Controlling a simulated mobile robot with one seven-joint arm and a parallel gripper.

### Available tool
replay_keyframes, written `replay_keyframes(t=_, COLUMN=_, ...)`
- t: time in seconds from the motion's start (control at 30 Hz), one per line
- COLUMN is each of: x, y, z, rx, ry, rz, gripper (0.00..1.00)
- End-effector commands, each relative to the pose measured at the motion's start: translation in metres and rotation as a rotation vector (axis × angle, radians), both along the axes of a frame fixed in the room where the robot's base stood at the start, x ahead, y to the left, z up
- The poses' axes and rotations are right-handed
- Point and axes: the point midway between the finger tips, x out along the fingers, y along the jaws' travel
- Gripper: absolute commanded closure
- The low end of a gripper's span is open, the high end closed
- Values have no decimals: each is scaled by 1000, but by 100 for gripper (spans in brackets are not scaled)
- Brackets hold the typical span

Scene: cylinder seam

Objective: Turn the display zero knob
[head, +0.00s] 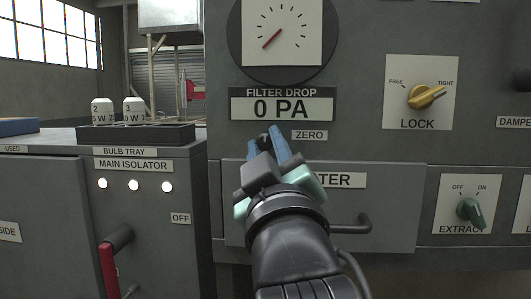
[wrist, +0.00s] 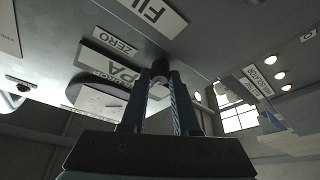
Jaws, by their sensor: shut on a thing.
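The display (head: 282,108) reads "0 PA" under a "FILTER DROP" label, with a round dial gauge (head: 282,35) above it. The zero knob (head: 263,140) is a small dark knob just below the display, left of the "ZERO" label (head: 310,135). My gripper (head: 275,145) reaches up to the panel with its blue fingers shut on the knob. In the wrist view the dark knob (wrist: 160,68) sits between the fingertips. The fingers partly hide the knob in the head view.
A yellow lock knob (head: 426,96) is to the right, pointing toward "TIGHT". A green extract knob (head: 471,211) is at lower right. A drawer handle (head: 355,225) sticks out close to the right of my arm. A bulb tray (head: 140,134) is on the left cabinet.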

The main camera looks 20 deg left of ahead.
Motion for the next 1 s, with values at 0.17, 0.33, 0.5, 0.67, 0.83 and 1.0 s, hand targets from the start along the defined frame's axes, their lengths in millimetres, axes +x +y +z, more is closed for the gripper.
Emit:
replay_keyframes(t=0.17, x=1, y=0, z=-1, rx=-24, ry=-3, rz=-2, gripper=100)
replay_keyframes(t=0.33, x=1, y=0, z=-1, rx=-26, ry=-4, rz=-1, gripper=100)
replay_keyframes(t=0.5, x=1, y=-1, z=-1, rx=-26, ry=-4, rz=-1, gripper=100)
replay_keyframes(t=0.67, x=1, y=-1, z=-1, rx=-25, ry=-4, rz=-1, gripper=44)
replay_keyframes(t=0.83, x=1, y=0, z=0, rx=-25, ry=-5, rz=-1, gripper=41)
replay_keyframes(t=1.0, x=-1, y=-1, z=-1, rx=-25, ry=-7, rz=-1, gripper=41)
